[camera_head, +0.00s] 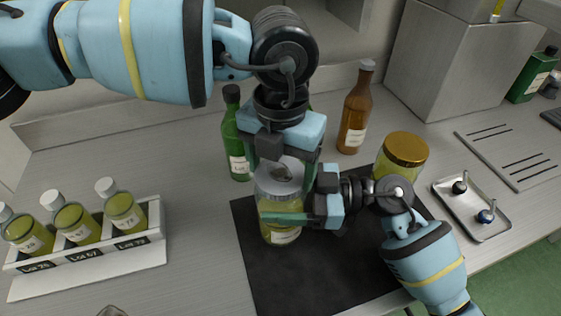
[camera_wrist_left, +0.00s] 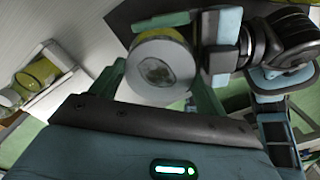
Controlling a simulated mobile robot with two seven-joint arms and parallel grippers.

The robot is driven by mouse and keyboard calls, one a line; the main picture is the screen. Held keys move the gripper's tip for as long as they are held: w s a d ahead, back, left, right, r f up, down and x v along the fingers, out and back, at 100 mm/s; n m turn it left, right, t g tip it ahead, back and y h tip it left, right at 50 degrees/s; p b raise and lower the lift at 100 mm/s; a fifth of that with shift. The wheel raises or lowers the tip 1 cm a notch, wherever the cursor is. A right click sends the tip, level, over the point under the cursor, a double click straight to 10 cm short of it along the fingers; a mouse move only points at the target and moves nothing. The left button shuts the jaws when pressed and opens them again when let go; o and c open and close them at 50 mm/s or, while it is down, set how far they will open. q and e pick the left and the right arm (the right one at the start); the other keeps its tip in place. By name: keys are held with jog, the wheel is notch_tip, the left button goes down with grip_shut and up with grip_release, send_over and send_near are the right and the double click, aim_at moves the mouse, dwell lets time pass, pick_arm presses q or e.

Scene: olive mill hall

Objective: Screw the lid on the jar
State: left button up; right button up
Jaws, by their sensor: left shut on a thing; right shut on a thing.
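A glass jar with yellowish contents and a white label (camera_head: 285,237) stands upright at the back left of the dark mat (camera_head: 320,275). A pale silvery lid (camera_head: 284,172) is at the jar's mouth; it shows as a round disc with a grey mark in the left wrist view (camera_wrist_left: 160,66). My left gripper (camera_head: 284,165) comes down from above, its fingers shut on the lid's sides. My right gripper (camera_head: 287,207) reaches in from the right, shut around the jar's body below the lid. Whether the threads are engaged cannot be told.
Green (camera_head: 237,140) and brown (camera_head: 355,115) bottles stand behind. A white rack (camera_head: 85,262) of labelled bottles is at left, a metal tray (camera_head: 473,232) with two small items at right. The counter between rack and mat is mostly clear.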

pick_arm(q)
jog(key=shift+f, duration=0.35)
